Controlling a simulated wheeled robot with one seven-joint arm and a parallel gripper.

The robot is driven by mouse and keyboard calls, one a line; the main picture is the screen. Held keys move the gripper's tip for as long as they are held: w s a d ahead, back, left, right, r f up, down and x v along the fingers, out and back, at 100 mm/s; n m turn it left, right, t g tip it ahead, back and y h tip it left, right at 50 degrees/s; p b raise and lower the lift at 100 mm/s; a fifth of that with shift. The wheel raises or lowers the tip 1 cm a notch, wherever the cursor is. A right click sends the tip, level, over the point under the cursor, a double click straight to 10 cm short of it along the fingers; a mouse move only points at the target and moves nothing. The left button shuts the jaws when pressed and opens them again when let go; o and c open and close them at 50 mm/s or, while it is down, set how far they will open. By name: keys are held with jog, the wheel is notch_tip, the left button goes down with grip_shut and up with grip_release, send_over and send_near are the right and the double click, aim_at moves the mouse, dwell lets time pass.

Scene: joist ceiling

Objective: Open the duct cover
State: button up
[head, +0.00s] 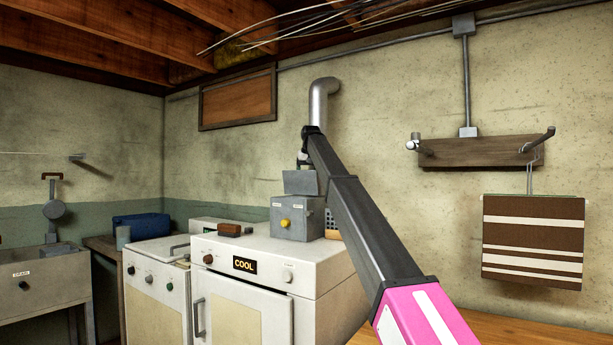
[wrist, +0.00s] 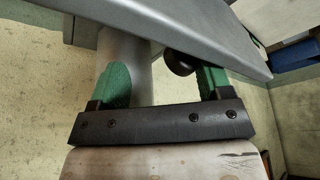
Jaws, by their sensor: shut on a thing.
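A grey metal duct box (head: 297,220) with a yellow knob stands on top of the white dryer, below the bent duct pipe (head: 322,100). Its grey duct cover (head: 300,182) appears tilted up above the box. My gripper (head: 304,158) is at the cover, its fingers mostly hidden by my arm. In the wrist view, the cover (wrist: 190,28) crosses the top as a grey plate with a black knob (wrist: 180,63). The knob lies between the green pads of my gripper (wrist: 164,84), which is shut on it. Exact pad contact is unclear.
The white dryer (head: 245,248) marked COOL carries a brown block (head: 235,230). A wooden rail with hooks (head: 480,151) and a striped cloth (head: 533,240) are on the right wall. A blue bundle (head: 141,224) and a sink (head: 45,278) are left.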

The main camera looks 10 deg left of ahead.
jog(key=v, duration=1)
jog(key=shift+d, duration=0.3)
jog(key=shift+c, duration=1.2)
jog(key=shift+s+a, duration=0.1)
jog(key=c, duration=0.5)
jog(key=s+a+n+t, duration=0.1)
jog(key=s+n, duration=0.1)
jog(key=s, duration=0.2)
jog(key=s+a+f+n+t, duration=0.1)
jog(key=s+a+n, duration=0.1)
jog(key=s+n, duration=0.1)
jog(key=s+a+f+n+t, duration=0.1)
jog(key=s+n, duration=0.1)
jog(key=s, duration=0.4)
jog(key=shift+a, duration=0.35)
grip_shut()
send_near(297, 178)
jog(key=shift+n, duration=0.3)
jog(key=x, duration=0.4)
jog(key=s+x, duration=0.1)
jog(key=x, duration=0.1)
jog(key=shift+a+f, duration=0.2)
jog(key=shift+a, duration=0.15)
jog(key=shift+w+d, duration=0.3)
jog(key=shift+w, duration=0.3)
